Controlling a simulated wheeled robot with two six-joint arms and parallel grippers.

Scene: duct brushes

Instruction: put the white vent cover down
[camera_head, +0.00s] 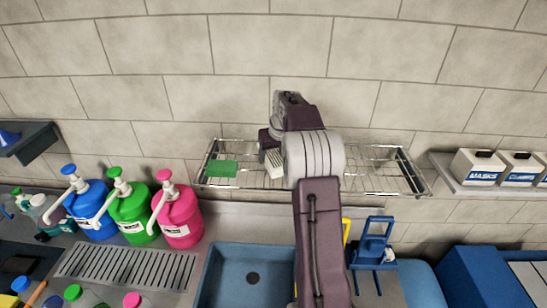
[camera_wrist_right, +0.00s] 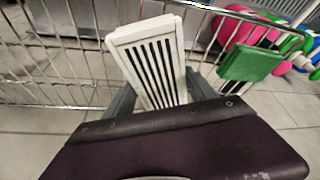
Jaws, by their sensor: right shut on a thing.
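The white vent cover (camera_head: 274,161) is a slatted white piece at the wire rack on the wall. In the right wrist view the vent cover (camera_wrist_right: 150,60) stands out between the fingers, its dark slots facing the camera. My right gripper (camera_wrist_right: 157,98) is shut on it, and my right arm hides part of it in the head view. The wire rack (camera_head: 365,178) is a chrome shelf; I cannot tell whether the cover touches it. A green block-like piece (camera_head: 221,168) lies on the rack to the left of the cover. My left gripper is not in view.
Blue, green and pink pump jugs (camera_head: 178,216) stand on the counter at left. A blue sink basin (camera_head: 246,262) is below the rack. Boxes labelled masks (camera_head: 476,167) sit on a shelf at right. The rack's right part looks clear.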

